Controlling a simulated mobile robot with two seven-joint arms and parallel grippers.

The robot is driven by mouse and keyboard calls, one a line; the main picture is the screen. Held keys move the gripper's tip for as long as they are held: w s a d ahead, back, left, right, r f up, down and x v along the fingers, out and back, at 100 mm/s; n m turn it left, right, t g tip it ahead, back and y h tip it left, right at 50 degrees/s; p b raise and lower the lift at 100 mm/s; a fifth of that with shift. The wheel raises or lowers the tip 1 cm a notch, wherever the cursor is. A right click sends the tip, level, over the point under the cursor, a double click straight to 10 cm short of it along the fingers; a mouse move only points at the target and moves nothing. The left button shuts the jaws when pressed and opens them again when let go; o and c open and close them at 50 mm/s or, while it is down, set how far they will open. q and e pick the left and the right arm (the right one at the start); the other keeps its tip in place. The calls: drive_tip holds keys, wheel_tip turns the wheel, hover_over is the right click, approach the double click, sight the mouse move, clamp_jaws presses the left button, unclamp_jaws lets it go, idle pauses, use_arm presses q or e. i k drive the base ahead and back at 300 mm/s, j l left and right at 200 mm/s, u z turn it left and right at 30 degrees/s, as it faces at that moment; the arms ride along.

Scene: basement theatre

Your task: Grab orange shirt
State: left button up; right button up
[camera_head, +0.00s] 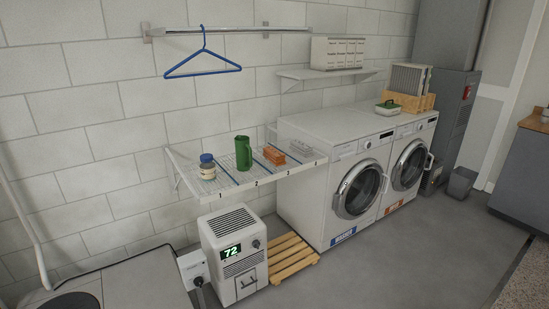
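I see no orange shirt that I can make out. A small orange object (274,155) lies on the wall-mounted wire shelf (234,185), right of a green jug; it is too small to tell whether it is cloth. A blue hanger (203,65) hangs empty from the wall rail (240,31). Neither of my grippers shows in the head view. The insides of the two front-loading machines, the left washer (362,188) and the right one (409,165), are dark behind their round doors.
The shelf also holds a green jug (243,153) and a blue-lidded jar (208,168). A dehumidifier (234,255) reading 72 and a wooden slatted rack (288,258) stand below it. A grey bin (461,182) stands at right. Grey floor (420,250) before the machines is clear.

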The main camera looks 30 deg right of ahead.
sight(277, 157)
drive_tip(key=i+l, duration=0.75)
drive_tip(key=i, duration=0.25)
